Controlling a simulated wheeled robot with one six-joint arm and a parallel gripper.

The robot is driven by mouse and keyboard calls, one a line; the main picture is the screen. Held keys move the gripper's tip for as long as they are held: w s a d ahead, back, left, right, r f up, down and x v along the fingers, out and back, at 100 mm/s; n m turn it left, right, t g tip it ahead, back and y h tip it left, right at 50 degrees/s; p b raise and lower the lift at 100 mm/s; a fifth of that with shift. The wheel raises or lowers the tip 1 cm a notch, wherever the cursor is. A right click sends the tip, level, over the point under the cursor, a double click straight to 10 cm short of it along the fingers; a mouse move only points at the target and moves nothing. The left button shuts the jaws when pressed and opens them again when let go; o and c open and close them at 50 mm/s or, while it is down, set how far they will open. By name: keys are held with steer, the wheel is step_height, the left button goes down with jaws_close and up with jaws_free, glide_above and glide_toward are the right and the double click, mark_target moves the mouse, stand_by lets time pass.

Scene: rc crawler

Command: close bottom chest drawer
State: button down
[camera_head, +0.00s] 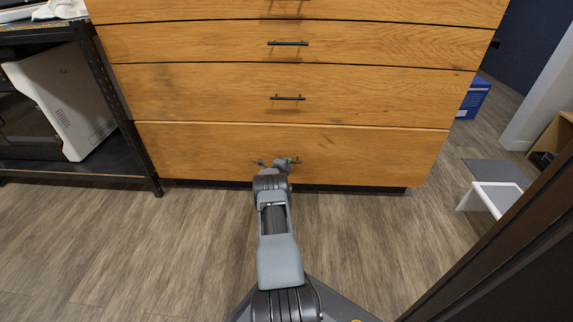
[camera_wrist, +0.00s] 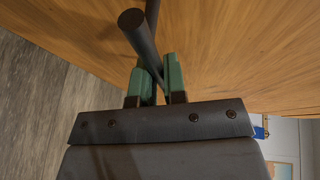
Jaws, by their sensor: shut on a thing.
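The wooden chest's bottom drawer (camera_head: 380,155) has a broad front at the base of the chest, and its top edge shows a thin light line. My gripper (camera_head: 280,162) is at the middle of this drawer front. In the wrist view my gripper (camera_wrist: 160,82) has its green fingers shut on the dark bar handle (camera_wrist: 139,35), which passes between them. The wooden drawer front (camera_wrist: 235,60) fills much of that view. In the head view my gripper hides the middle of the handle. I cannot tell how far out the drawer stands.
Upper drawers with dark handles (camera_head: 287,98) look flush. A black metal shelf (camera_head: 150,165) holding a white case (camera_head: 65,100) stands at left. A white stool (camera_head: 490,198) and a dark brown edge (camera_head: 510,250) are at right. The wooden floor (camera_head: 150,250) before the chest is mostly clear.

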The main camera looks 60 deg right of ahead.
steer(key=shift+d+r, duration=0.15)
steer(key=shift+r, duration=0.05)
steer(key=c, duration=1.4)
jaws_free()
steer(key=shift+f, duration=0.1)
steer(key=shift+o, duration=1.1)
steer(key=shift+w, duration=0.1)
steer(key=p+v, duration=0.7)
steer(key=v, duration=0.7)
